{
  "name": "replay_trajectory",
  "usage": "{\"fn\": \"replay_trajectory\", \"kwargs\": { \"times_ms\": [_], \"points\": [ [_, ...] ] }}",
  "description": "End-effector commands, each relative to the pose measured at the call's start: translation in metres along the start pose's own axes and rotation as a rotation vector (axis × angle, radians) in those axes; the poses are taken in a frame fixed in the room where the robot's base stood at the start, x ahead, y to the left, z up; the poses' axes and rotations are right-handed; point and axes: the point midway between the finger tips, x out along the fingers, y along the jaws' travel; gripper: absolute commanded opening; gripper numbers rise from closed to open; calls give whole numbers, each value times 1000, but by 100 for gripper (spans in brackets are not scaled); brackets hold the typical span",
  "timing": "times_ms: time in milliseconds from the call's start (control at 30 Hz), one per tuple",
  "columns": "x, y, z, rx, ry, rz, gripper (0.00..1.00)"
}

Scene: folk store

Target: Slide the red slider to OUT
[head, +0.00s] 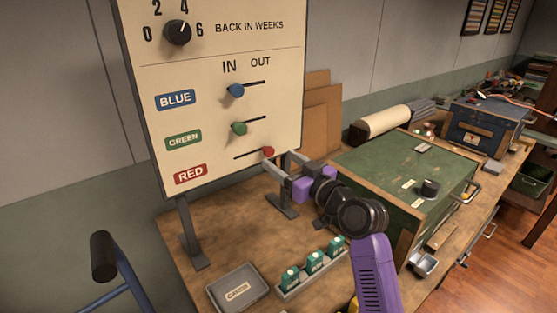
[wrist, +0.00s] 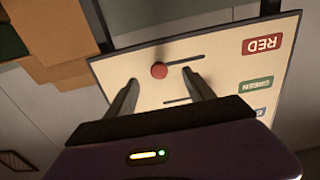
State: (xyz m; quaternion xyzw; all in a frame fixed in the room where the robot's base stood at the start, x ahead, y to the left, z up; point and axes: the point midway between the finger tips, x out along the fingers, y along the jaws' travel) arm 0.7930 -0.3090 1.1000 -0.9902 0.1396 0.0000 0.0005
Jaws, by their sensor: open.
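The red slider knob (head: 268,151) is at the right end of its slot on the upright cream panel (head: 215,75), on the side under the word OUT. The bare slot runs to its left, toward the RED label (head: 190,174). My gripper (head: 275,162) is open in front of the panel, close to the knob. In the upside-down wrist view, the red knob (wrist: 159,71) shows between the two spread fingertips of my gripper (wrist: 160,78), with a gap on each side. The fingers do not grip it. Whether the tips touch the panel is unclear.
The blue knob (head: 236,90) and green knob (head: 239,128) sit toward the left of their slots above. A dial (head: 177,32) is at the top. A green box (head: 385,165) stands right of my arm; a grey tray (head: 237,287) and green-topped items (head: 314,262) are below.

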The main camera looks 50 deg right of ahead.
Motion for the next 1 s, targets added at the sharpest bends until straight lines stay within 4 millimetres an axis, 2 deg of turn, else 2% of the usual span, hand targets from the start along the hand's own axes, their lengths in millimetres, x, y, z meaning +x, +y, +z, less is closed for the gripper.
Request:
{"fn": "replay_trajectory", "kwargs": {
  "times_ms": [500, 1000],
  "points": [
    [-35, 0, 0, -1, 0, 1, 62],
    [-36, 0, 0, -1, 0, 1, 62]
  ]
}}
